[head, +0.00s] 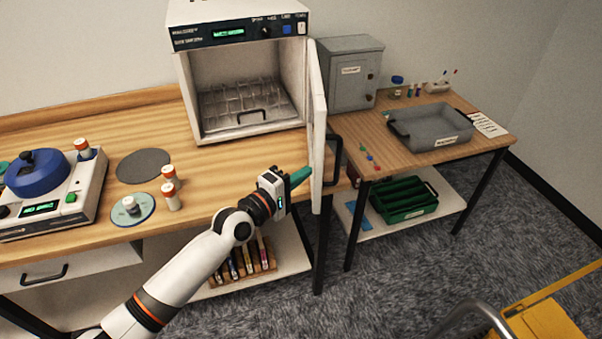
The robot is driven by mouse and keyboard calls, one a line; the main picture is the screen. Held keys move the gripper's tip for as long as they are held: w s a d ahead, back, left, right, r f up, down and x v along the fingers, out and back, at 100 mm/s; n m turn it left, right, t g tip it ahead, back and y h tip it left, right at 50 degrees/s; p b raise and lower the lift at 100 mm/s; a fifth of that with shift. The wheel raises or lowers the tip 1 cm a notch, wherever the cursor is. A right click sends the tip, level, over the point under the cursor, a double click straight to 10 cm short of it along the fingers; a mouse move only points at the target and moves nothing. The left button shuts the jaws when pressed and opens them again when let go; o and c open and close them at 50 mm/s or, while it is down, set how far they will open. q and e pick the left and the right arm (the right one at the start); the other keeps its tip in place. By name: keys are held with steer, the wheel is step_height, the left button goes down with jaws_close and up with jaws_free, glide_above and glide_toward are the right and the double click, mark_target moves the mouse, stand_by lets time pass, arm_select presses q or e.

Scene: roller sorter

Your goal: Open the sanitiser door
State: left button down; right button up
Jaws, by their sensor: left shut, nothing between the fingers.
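The sanitiser (186,100) is a white box with a dark control panel at the back of the wooden bench. Its door (318,125) stands wide open, swung out to the right and seen nearly edge-on, with a dark handle (336,160) on its far side. A wire rack (245,100) shows inside the chamber. My left gripper (303,176) is shut and empty, its green fingertips close to the inner face of the door near its lower part. I cannot tell whether they touch it. My right gripper is not in view.
A grey cabinet (350,80) and a grey tray (440,131) stand on the right table. A blue-lidded device (40,175) and several small bottles sit on the left bench. A green crate (405,212) is on the lower shelf. A yellow cart (550,318) is at the lower right.

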arm_select(q)
steer(key=d+p, duration=0.1)
steer(key=d, duration=0.9)
steer(key=shift+w+d+p, duration=0.2)
steer(key=shift+w+p, duration=0.05)
steer(key=shift+p, duration=0.1)
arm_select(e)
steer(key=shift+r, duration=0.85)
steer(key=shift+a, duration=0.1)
